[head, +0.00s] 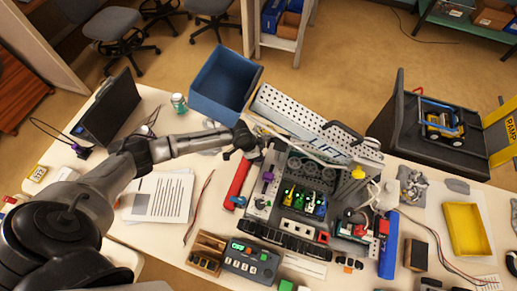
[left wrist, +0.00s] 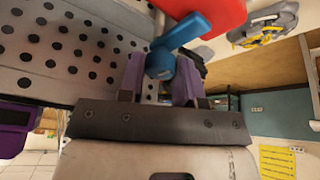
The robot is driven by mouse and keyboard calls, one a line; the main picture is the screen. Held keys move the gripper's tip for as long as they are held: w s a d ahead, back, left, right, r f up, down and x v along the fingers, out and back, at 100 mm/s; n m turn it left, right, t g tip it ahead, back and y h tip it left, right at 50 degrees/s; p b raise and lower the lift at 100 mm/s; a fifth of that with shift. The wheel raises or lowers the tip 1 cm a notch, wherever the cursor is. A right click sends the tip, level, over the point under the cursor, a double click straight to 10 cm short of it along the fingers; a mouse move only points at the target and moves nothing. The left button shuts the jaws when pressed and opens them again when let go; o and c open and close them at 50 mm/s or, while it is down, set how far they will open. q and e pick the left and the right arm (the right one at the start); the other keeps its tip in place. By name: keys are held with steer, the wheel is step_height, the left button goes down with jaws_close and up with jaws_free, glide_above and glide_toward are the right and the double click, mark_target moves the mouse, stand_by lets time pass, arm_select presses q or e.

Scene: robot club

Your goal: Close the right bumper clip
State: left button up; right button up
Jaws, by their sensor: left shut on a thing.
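A red bumper (head: 237,182) lies along the left side of the open robot chassis (head: 300,168), with a small blue piece (head: 239,202) at its near end. My left gripper (head: 248,148) is at the bumper's far end. In the left wrist view its purple fingers (left wrist: 160,82) are shut on a blue clip (left wrist: 162,62), which touches a red part (left wrist: 213,16). Whether the clip is fully seated cannot be told. In the head view the gripper hides this spot. A blue bumper (head: 388,246) with red parts is at the chassis's right side. My right gripper is not seen.
A perforated metal plate marked LIFT (head: 300,118) stands behind the chassis. A blue bin (head: 222,84), a laptop (head: 108,108) and a green can (head: 179,103) are at the back left. A control box (head: 250,262) is in front; a yellow tray (head: 465,229) lies right. Wires cross the table.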

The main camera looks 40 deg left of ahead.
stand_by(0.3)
arm_select(q)
steer(key=o, duration=0.9)
steer(key=shift+o, duration=0.2)
